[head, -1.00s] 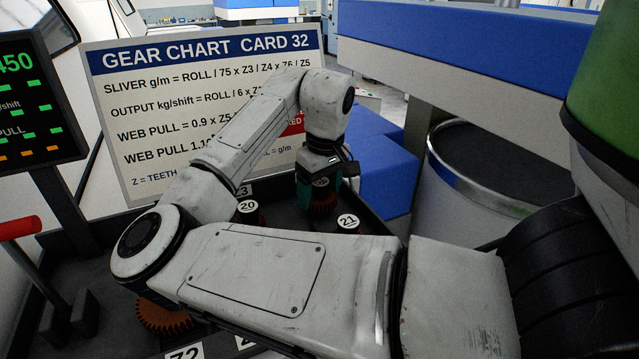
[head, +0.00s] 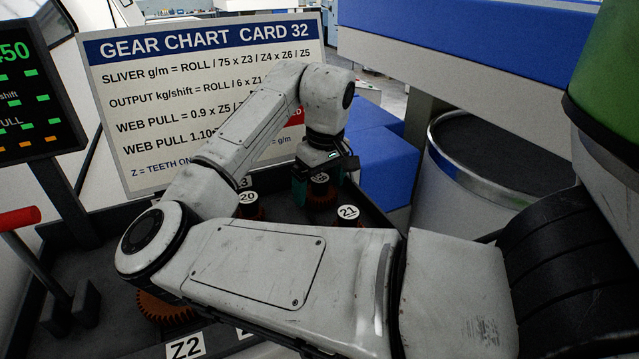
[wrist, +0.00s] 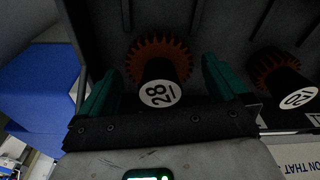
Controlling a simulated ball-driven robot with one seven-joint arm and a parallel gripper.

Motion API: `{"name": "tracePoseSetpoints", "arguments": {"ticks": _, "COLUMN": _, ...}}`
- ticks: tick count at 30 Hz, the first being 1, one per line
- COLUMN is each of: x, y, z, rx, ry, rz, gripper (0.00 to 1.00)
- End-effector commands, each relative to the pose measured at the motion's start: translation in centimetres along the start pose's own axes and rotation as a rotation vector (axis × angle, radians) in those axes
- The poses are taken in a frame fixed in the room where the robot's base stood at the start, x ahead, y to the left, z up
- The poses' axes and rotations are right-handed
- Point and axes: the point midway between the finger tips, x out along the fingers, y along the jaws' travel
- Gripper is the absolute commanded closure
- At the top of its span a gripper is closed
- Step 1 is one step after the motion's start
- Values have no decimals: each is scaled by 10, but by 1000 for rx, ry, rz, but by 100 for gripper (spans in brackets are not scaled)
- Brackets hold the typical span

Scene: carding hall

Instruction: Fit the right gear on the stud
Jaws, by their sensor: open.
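My gripper (head: 321,187) is open and points down at the back of the dark tray. Another brown gear (head: 163,308) is partly hidden under my arm, near a Z2 label (head: 186,347). I cannot make out a bare stud.
The gear chart board (head: 205,95) stands behind the tray (head: 378,208). A display (head: 32,95) and a red-handled lever (head: 20,218) are at left. A large metal can (head: 470,180) and blue blocks (head: 385,165) are at right. My arm hides much of the tray.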

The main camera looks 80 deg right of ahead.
Motion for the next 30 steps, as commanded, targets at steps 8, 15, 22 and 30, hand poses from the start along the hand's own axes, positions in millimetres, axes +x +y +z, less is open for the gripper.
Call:
{"name": "tracePoseSetpoints", "arguments": {"ticks": 8, "x": -25, "y": 1, "z": 0, "rx": 1, "ry": 3, "rz": 2, "gripper": 0}}
{"name": "tracePoseSetpoints", "arguments": {"ticks": 15, "x": -73, "y": 0, "z": -1, "rx": 0, "ry": 5, "rz": -2, "gripper": 0}}
{"name": "tracePoseSetpoints", "arguments": {"ticks": 22, "x": -101, "y": 0, "z": -1, "rx": 0, "ry": 2, "rz": -1, "gripper": 0}}
{"name": "tracePoseSetpoints", "arguments": {"ticks": 30, "x": -108, "y": 0, "z": 0, "rx": 0, "ry": -1, "rz": 0, "gripper": 0}}
